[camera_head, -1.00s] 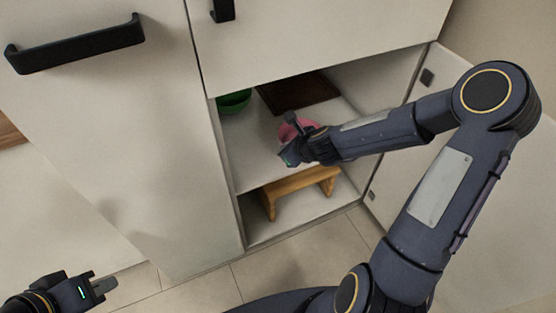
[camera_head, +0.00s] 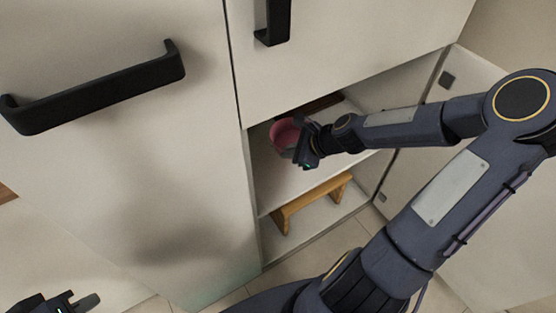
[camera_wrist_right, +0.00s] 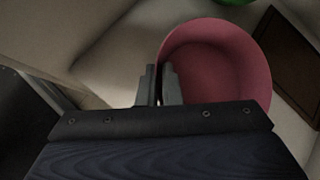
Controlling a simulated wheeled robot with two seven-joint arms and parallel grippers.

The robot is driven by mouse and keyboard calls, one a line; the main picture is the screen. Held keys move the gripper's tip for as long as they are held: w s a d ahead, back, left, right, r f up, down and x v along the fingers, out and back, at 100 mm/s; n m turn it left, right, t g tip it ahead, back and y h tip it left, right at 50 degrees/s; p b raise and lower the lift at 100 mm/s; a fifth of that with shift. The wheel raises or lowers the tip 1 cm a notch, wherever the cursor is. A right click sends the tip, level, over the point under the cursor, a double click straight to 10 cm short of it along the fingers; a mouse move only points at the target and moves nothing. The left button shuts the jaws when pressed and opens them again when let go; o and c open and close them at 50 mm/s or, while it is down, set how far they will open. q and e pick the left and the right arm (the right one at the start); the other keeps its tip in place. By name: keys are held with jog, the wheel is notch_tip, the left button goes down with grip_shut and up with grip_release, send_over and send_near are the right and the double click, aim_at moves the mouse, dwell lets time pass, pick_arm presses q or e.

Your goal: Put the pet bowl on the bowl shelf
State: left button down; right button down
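The pink pet bowl (camera_head: 285,133) is at the open lower cupboard, over the upper shelf board (camera_head: 285,185). I cannot tell whether it touches the board. In the right wrist view the bowl (camera_wrist_right: 222,65) shows its inside, with its left rim between the fingers. My right gripper (camera_head: 306,152) reaches in from the right; its fingers (camera_wrist_right: 160,85) are close together on that rim. The arm hides part of the shelf. My left gripper (camera_head: 75,300) is at the lower left corner, away from the cupboard, and partly cut off.
A green bowl (camera_wrist_right: 232,2) and a dark flat board (camera_wrist_right: 290,62) lie beyond the pink bowl. A wooden step stool (camera_head: 312,200) stands in the lower compartment. The open door (camera_head: 430,150) is on the right; a tall panel (camera_head: 190,180) borders the left.

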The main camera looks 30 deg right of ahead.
notch_tip(320, 180, down, 10)
jog(key=b, duration=0.4)
jog(key=shift+r, duration=0.2)
jog(key=c, duration=1.6)
grip_release()
